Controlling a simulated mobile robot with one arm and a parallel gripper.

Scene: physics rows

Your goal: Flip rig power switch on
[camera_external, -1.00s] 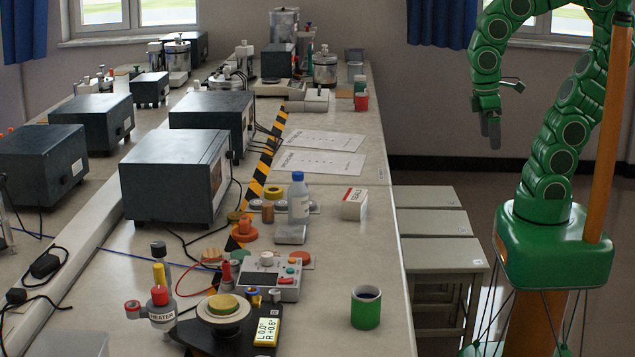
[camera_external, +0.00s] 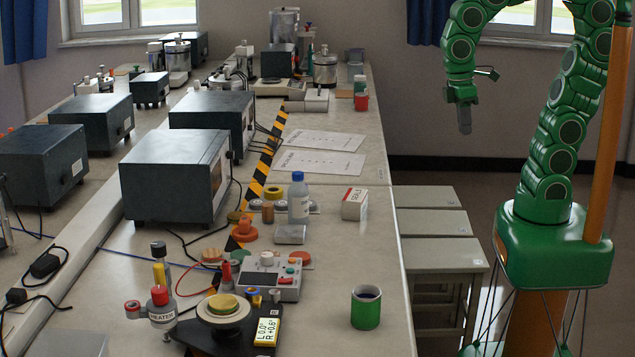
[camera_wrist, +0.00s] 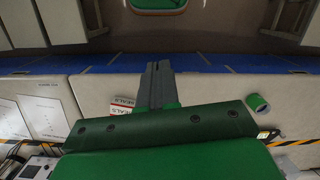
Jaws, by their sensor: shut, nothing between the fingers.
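A grey control box (camera_external: 268,278) with a dark display and red and green knobs stands on the front part of the bench. I cannot tell which of its controls, if any, is the rig power switch. Beside it is a black rig base with a round yellow-topped stage (camera_external: 222,306) and a lit readout (camera_external: 265,330). My gripper (camera_external: 464,127) hangs in the air right of the bench, pointing down, well apart from the box. It also shows in the wrist view (camera_wrist: 157,72), its fingers together and empty. Part of a pale panel with controls (camera_wrist: 40,168) shows there at lower left.
A green cup (camera_external: 366,308) stands near the bench's right edge, and a white seals box (camera_external: 354,204) further back. A blue-capped bottle (camera_external: 299,198), dark instrument boxes (camera_external: 175,175) and cables crowd the left and middle. Low grey stools (camera_external: 440,255) stand beside the bench.

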